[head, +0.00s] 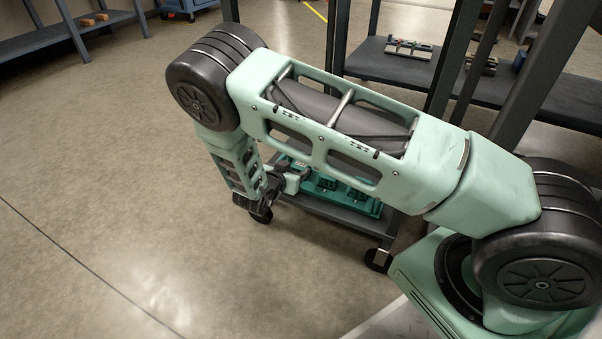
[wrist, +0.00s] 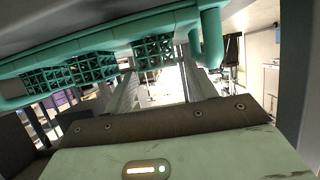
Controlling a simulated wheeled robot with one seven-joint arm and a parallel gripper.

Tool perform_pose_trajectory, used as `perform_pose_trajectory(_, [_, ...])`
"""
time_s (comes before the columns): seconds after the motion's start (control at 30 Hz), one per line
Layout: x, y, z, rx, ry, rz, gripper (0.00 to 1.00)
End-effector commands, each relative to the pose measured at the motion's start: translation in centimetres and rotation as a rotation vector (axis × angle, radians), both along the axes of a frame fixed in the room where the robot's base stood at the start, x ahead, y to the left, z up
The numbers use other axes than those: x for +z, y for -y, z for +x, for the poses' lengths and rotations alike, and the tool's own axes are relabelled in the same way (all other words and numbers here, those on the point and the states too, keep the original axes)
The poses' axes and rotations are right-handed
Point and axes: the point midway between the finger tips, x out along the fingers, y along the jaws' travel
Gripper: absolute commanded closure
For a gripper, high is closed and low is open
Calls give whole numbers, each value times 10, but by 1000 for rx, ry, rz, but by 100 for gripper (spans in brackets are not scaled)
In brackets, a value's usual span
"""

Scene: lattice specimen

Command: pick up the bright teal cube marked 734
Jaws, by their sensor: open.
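A teal tray (head: 373,208) holding dark teal lattice pieces (head: 328,183) sits on a low cart, partly hidden behind my arm. In the wrist view, the tray rim (wrist: 90,53) crosses the top, with several lattice blocks along it. One lattice block (wrist: 155,51) shows beyond and between the finger ends. No 734 mark can be read, so I cannot tell which piece is the named cube. My gripper (head: 298,178) is at the tray's left end in the head view. In the wrist view, my gripper (wrist: 165,85) has its two grey fingers apart, with nothing held between them.
The cart (head: 340,215) has dark wheels and stands close to my base. A dark shelf rack (head: 470,85) with small parts stands behind it at right. A workbench (head: 75,35) is at the far left. The floor (head: 110,200) at left is clear.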

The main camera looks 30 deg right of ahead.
Motion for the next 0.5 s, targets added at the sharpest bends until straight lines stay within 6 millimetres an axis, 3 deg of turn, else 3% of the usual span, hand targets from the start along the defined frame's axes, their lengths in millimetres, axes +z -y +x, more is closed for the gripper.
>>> perform_pose_trajectory(0.3, [-21, 32, 18, -1, 1, -1, 44])
perform_pose_trajectory(0.5, [-18, 36, 20, 0, 1, -1, 44])
